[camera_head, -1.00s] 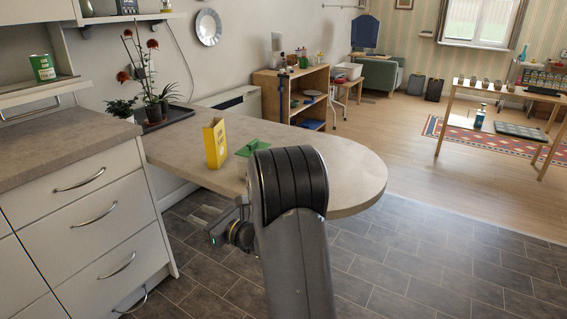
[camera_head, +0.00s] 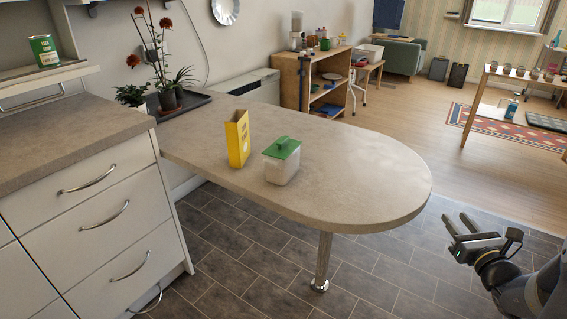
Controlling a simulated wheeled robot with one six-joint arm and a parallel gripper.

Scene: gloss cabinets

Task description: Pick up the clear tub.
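A clear tub (camera_head: 281,168) with a green lid stands upright on the rounded counter (camera_head: 350,185), near its front edge. Pale contents show through its walls. My gripper (camera_head: 461,224) is at the lower right, over the floor, past the counter's rounded end and well apart from the tub. Its fingers point up and left, are spread apart, and hold nothing.
A yellow box (camera_head: 237,139) stands upright just left of the tub. Potted plants (camera_head: 168,98) on a dark tray are at the back left. White drawers (camera_head: 92,185) stand at the left. The counter's rounded right part is bare.

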